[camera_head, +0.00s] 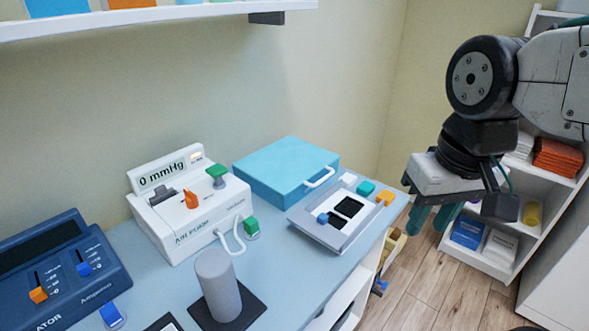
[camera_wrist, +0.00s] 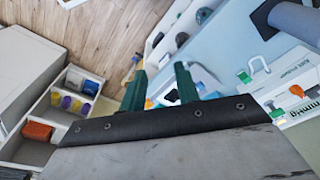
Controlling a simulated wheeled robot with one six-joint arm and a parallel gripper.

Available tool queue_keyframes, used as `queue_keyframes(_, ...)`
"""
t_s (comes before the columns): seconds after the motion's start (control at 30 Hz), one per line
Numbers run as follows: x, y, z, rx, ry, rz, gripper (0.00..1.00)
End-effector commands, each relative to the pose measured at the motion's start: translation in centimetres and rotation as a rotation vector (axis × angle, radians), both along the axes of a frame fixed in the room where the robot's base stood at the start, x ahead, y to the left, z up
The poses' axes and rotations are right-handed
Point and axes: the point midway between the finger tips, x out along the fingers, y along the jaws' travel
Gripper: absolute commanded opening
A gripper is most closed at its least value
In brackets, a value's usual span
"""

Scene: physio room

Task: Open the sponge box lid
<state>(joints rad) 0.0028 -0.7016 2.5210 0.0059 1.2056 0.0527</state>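The sponge box appears to be the teal box (camera_head: 278,166) with a white handle (camera_head: 320,178) on its front right side, at the back of the counter in the head view. Its lid looks closed, and no sponges show. My gripper (camera_head: 433,217) is to the right of the box, beyond the counter's right edge and apart from the box. Its two green fingers point down, spread and empty. In the wrist view the fingers (camera_wrist: 160,85) also stand apart with nothing between them. I cannot make out the box in the wrist view.
A device with blue, white, teal and orange parts (camera_head: 320,236) sits in front of the box. A white pressure unit (camera_head: 168,228) stands left of it, a grey cylinder (camera_head: 217,285) nearer. A wall shelf (camera_head: 150,18) hangs above; white shelving (camera_head: 490,235) stands right.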

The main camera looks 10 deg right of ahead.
Motion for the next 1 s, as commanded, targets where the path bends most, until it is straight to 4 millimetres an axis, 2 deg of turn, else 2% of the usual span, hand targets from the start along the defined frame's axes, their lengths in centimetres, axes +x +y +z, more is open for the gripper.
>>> queue_keyframes(0.17,6.9,0.5,1.0,0.043,0.006,-0.162,0.32)
queue_keyframes(0.3,13.7,1.1,0.8,0.085,0.008,-0.322,0.32)
queue_keyframes(0.47,21.6,1.6,-1.0,0.132,0.011,-0.510,0.32)
queue_keyframes(0.6,27.7,1.9,-3.6,0.168,0.017,-0.662,0.32)
queue_keyframes(0.7,31.0,2.0,-5.4,0.186,0.020,-0.748,0.32)
queue_keyframes(0.8,33.2,2.1,-6.8,0.201,0.021,-0.810,0.32)
queue_keyframes(1.0,34.9,2.2,-8.5,0.211,0.022,-0.858,0.32)
